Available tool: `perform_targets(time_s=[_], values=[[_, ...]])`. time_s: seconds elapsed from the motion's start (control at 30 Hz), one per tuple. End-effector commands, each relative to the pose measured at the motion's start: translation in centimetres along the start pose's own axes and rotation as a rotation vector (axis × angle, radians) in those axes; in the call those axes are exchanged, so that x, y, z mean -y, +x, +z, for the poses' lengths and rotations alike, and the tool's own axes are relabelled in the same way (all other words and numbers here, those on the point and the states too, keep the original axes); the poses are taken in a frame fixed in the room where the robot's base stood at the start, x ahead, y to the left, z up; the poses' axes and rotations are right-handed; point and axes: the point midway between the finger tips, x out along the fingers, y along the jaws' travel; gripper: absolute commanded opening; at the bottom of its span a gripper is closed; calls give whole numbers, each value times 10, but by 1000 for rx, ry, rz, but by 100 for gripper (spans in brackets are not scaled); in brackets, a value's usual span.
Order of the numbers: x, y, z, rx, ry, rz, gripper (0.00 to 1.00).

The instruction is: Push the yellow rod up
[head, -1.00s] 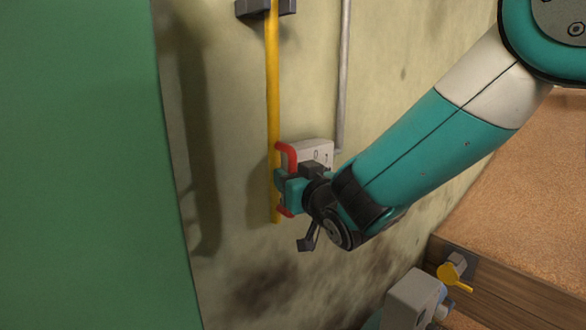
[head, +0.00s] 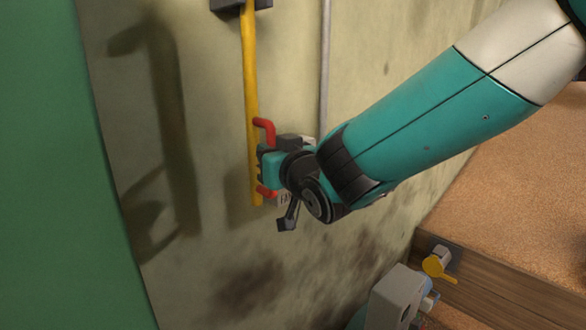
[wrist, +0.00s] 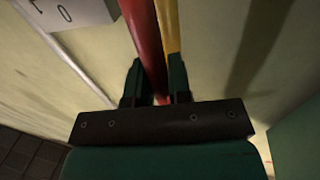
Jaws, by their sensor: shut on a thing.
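The yellow rod (head: 250,60) runs upright along the wall and passes up into a dark bracket (head: 241,4) at the top edge. A red handle (head: 265,127) is fixed near the rod's lower end. My gripper (head: 262,160) is at the handle, between its upper and lower bends. In the wrist view, the jaws (wrist: 157,85) are shut on the red handle (wrist: 143,40), with the yellow rod (wrist: 171,30) just behind it. The rod's top end is out of view.
A pale box with markings (wrist: 62,12) is on the wall behind my gripper, mostly hidden in the head view. A grey pipe (head: 325,60) runs up the wall. A green panel (head: 50,170) stands left. A yellow lever (head: 436,265) is at lower right.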

Motion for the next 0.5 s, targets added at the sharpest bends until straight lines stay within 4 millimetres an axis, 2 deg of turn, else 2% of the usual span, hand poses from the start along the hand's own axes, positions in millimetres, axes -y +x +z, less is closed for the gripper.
perform_targets(time_s=[0.03,0.3,0.5], values=[[3,1,-16,-14,0,-3,0],[4,1,-64,-15,0,-4,0],[4,0,-83,-13,-1,-4,0]])
